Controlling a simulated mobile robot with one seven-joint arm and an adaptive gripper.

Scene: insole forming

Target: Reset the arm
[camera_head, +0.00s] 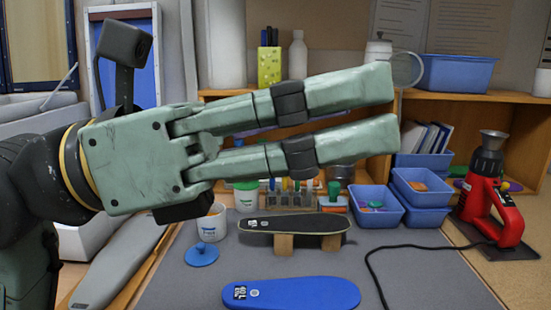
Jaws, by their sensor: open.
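My gripper (392,108) is large in the head view, reaching from the left across the upper middle. Its two pale green fingers are spread with a gap between them, and nothing is between them. It appears in front of the shelf and above the table. A blue insole (305,293) lies on the grey table mat at the bottom. A dark insole (294,224) rests raised on two wooden blocks (283,244) behind it.
A white pot (212,224) and its blue lid (202,254) stand left of the dark insole. Blue bins (380,211) stand at the right. A red heat tool (494,205) stands far right, with a black cable (376,278) across the mat (430,275). The front right mat is otherwise clear.

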